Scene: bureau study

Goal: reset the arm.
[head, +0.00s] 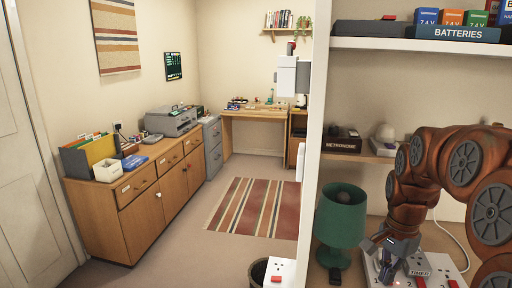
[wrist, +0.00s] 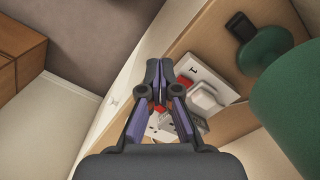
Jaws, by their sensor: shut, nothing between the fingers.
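My arm, with copper-brown links, reaches in from the right in the head view and bends down into a shelf bay. My gripper (head: 386,264) points down there, over a white power strip (head: 442,264) with red switches and a small TIMER label. In the wrist view my gripper (wrist: 157,72) is shut with nothing between its dark fingertips. Behind it lie the power strip (wrist: 218,76), a white plug (wrist: 207,98) and a red switch. The fingers hide part of the strip, and I cannot tell whether they touch it.
A green lamp (head: 343,218) stands just left of my gripper; its shade fills the right of the wrist view (wrist: 288,105). A metronome box (head: 342,143) sits on the shelf behind. A battery tray (head: 458,34) is above. Open floor (head: 180,240) lies left of the shelf's side panel.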

